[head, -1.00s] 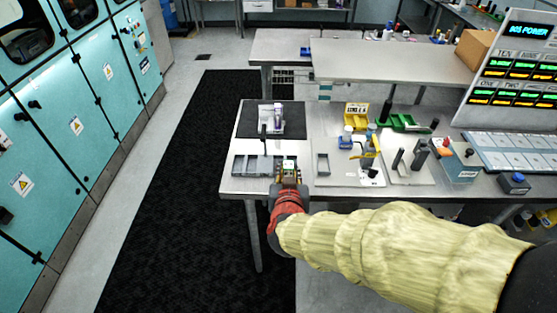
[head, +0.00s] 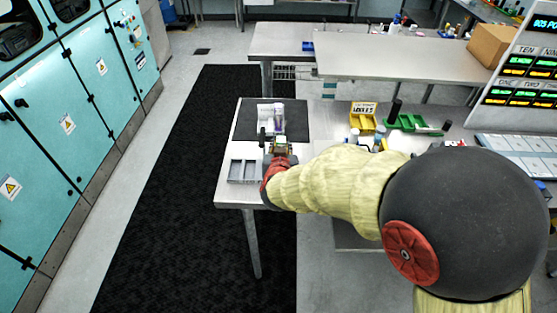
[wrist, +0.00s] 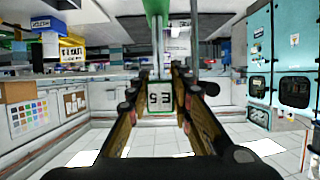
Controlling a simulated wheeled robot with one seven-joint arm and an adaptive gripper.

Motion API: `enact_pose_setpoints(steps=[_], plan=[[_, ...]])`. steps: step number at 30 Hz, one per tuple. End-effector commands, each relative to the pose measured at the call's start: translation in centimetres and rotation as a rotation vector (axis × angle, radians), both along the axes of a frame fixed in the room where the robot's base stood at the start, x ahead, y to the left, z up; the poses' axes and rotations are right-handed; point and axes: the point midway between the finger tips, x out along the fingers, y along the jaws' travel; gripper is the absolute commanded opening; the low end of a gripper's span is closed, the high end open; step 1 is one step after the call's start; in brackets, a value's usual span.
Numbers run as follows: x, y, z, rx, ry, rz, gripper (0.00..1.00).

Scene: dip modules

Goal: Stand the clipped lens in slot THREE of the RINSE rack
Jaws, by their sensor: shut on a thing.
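My gripper (head: 281,147) is over the left part of the bench, at the near edge of a dark mat. It is shut on a small pale block (wrist: 160,98) with dark digits and a green edge, which sits between the fingers in the wrist view. A green part and a thin rod rise above the block there. I cannot make out the lens itself. A white stand (head: 264,111) is on the mat just beyond my gripper, which partly hides it. A grey compartmented tray (head: 243,171) lies nearer, left of my gripper. No rack name or slot number is readable.
The dark mat (head: 297,118) has bare room around the white stand. A yellow bin (head: 363,117) and a green tray (head: 407,122) stand further right. My arm covers much of the bench's right part. The bench's left edge is close to the grey tray.

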Motion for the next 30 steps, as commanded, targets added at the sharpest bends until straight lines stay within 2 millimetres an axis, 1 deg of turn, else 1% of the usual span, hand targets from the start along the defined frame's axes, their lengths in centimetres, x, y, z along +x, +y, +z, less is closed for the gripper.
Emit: enact_pose_setpoints(steps=[1, 3, 6, 14, 15, 18, 21, 30], plan=[[0.7, 0.1, -1.6, -0.004, 0.005, 0.001, 0.00], [1.5, 0.3, -2.5, -0.002, 0.004, 0.000, 0.00], [2.4, 0.5, -3.4, -0.002, 0.002, 0.000, 0.00], [3.5, 0.8, -4.7, -0.002, 0.003, 0.000, 0.00], [3.8, 0.8, -5.2, -0.002, 0.004, 0.000, 0.00], [3.7, 0.8, -6.9, -0.003, 0.005, 0.001, 0.00], [3.7, 0.8, -7.9, -0.002, 0.003, 0.000, 0.00], [3.7, 0.8, -7.9, -0.001, 0.002, 0.000, 0.00]])
